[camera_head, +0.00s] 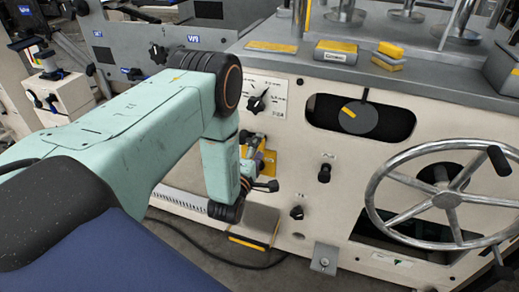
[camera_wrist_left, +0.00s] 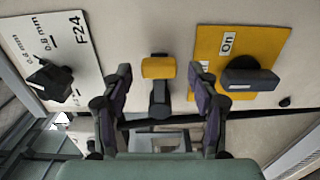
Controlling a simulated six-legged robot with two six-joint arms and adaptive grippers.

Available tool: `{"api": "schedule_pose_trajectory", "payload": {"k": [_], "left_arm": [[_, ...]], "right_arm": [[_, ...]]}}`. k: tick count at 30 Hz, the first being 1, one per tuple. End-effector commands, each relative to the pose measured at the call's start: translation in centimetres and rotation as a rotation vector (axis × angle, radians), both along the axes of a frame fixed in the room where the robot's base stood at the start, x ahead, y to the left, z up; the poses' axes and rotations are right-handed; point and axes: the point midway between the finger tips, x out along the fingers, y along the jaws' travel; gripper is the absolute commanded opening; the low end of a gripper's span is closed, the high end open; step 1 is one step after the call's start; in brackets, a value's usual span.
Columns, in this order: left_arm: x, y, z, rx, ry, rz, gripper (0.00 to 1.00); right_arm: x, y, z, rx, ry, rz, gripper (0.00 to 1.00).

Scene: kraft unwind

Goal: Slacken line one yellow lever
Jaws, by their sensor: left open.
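In the left wrist view a lever with a yellow cylindrical end (camera_wrist_left: 158,68) and a dark stem stands on the cream panel. My left gripper (camera_wrist_left: 160,82) is open, with one dark finger on each side of the yellow end. Gaps show between the fingers and the lever, so it is not gripped. In the head view my left arm reaches to the machine front and hides much of the lever area. My right gripper is in neither view.
A black knob (camera_wrist_left: 50,78) on a white scale plate lies left of the lever. A yellow plate (camera_wrist_left: 210,45) with a black "On" switch (camera_wrist_left: 249,77) lies right. In the head view a large handwheel (camera_head: 447,200) and a dial (camera_head: 360,117) are further right.

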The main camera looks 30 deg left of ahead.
Motion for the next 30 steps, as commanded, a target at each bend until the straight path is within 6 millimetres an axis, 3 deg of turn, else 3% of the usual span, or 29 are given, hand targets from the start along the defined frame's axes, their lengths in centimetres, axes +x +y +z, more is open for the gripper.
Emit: {"api": "schedule_pose_trajectory", "payload": {"k": [4, 13, 30], "left_arm": [[0.99, 0.06, -0.03, 0.000, 0.000, -0.002, 0.60], [1.18, 0.11, 0.04, 0.001, 0.000, -0.002, 0.59], [1.14, 0.14, 0.01, 0.001, 0.001, -0.001, 0.11]], "right_arm": [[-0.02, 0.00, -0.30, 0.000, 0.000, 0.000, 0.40], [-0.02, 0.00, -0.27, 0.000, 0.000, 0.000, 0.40], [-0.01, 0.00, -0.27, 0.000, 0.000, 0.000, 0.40]]}}
